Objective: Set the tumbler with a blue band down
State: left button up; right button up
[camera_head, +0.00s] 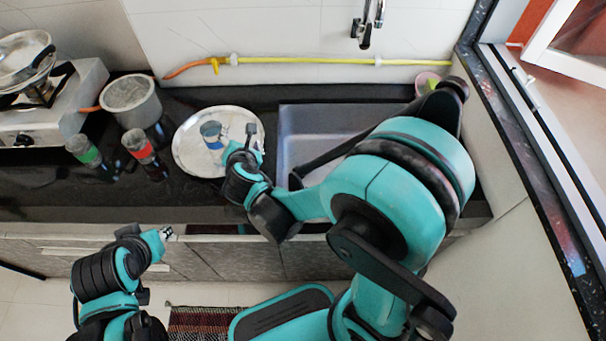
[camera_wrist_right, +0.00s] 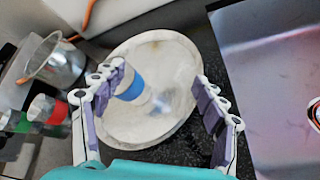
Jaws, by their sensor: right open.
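The tumbler with a blue band (camera_head: 210,131) is on the round pale plate (camera_head: 187,158), left of my right gripper (camera_head: 246,143). In the right wrist view the blue-banded tumbler (camera_wrist_right: 131,88) shows beside the left finger, partly hidden by it. There my right gripper (camera_wrist_right: 160,88) has its fingers wide apart over the plate (camera_wrist_right: 150,52), with nothing clasped between them. I cannot tell whether a finger touches the tumbler. My left gripper (camera_head: 162,236) is low in front of the counter, away from the plate; its fingers are too small to read.
A green-banded tumbler (camera_head: 82,149) and a red-banded tumbler (camera_head: 138,145) stand left of the plate, near a metal pot (camera_head: 131,97). A stove (camera_head: 52,108) is at far left. The sink (camera_head: 305,125) is right of the plate, under a tap (camera_head: 364,32).

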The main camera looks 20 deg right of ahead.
jog(key=s+d+r+m+g+y, duration=0.1)
jog(key=s+d+m, duration=0.4)
jog(key=s+m, duration=0.5)
jog(key=s+d+r+m+g+y, duration=0.1)
jog(key=s+d+m+g, duration=0.3)
jog(key=s+m, duration=0.7)
jog(key=d+r+m, duration=0.1)
jog(key=m, duration=0.4)
jog(key=shift+d+r, duration=0.15)
jog(key=shift+w, duration=0.1)
dwell(0.5)
